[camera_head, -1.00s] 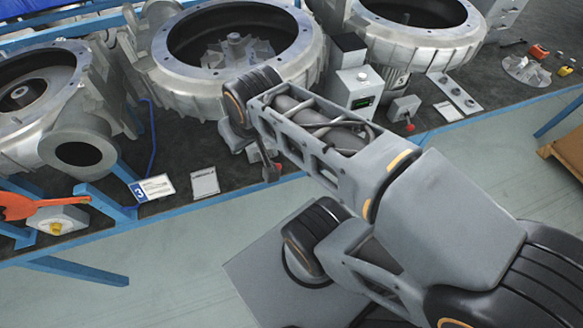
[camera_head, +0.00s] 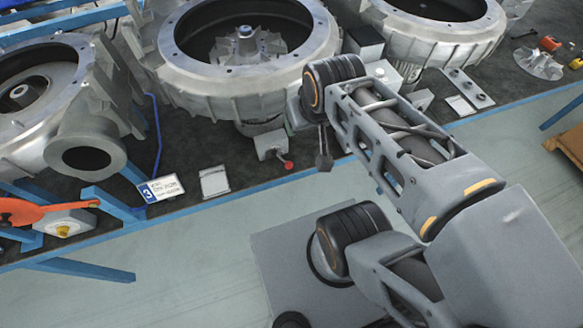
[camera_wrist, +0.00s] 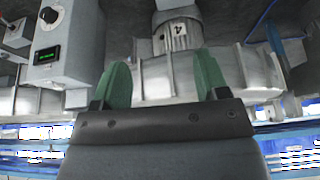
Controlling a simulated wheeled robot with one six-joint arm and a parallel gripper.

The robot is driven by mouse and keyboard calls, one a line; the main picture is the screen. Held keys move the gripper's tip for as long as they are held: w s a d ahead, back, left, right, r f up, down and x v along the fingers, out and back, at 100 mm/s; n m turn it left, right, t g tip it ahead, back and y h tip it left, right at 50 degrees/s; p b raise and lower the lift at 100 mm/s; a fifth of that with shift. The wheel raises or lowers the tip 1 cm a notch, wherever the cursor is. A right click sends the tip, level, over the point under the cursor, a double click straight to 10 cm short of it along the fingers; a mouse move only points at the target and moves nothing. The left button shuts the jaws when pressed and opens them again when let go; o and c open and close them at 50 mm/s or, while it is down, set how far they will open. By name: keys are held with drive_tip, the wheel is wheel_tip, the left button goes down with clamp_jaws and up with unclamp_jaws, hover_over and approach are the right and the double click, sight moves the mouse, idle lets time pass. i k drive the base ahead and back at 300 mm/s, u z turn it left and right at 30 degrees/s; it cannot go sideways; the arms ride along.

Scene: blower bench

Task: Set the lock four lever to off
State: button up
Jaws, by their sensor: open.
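A small grey lever box (camera_head: 270,145) with a red-tipped lever (camera_head: 288,165) sits on the bench below the middle blower. The lever's tip points down and right, toward the bench's front edge. No label shows on this box, so I cannot tell for sure that it is lock four.
A control box with knob and green display (camera_wrist: 62,45) is left in the wrist view. The middle blower (camera_head: 180,75) stands behind my wrist. A placard marked 3 (camera_head: 162,188) and a blank-looking plate (camera_head: 214,181) lie left. Free floor (camera_head: 200,270) is in front.

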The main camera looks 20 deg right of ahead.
sight(288, 165)
drive_tip(key=z, duration=1.25)
drive_tip(key=k, duration=1)
drive_tip(key=u, duration=1.1)
drive_tip(key=i, duration=0.5)
drive_tip(key=z, duration=0.05)
